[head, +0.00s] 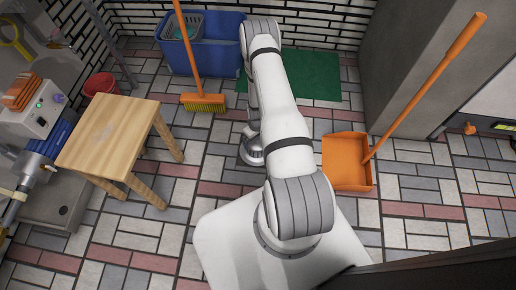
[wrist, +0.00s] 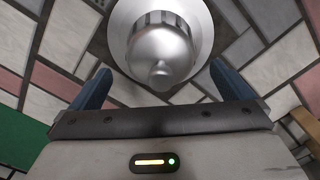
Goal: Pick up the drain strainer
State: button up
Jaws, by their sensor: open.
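A shiny silver piece with a rounded knob and a wide pale round flange, which looks like the drain strainer (wrist: 160,52), fills the top middle of the wrist view. My gripper (wrist: 160,70) is open, with one blue finger on each side of it. Gaps show between the fingers and the metal, and I see no contact. Tiled floor lies behind it.
An orange broom (head: 203,102) and a blue bin (head: 215,50) are behind. A green mat (head: 312,75) and an orange dustpan (head: 345,160) lie to the right of my arm. Open tiles lie between.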

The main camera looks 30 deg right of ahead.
jog(key=f, duration=0.1)
jog(key=f+b, duration=0.1)
jog(key=f, duration=0.1)
jog(key=f+b, duration=0.1)
jog(key=shift+s+f, duration=0.25)
jog(key=shift+f, duration=0.1)
jog(key=shift+r, duration=0.1)
jog(key=shift+c, duration=0.3)
jog(key=c, duration=0.9)
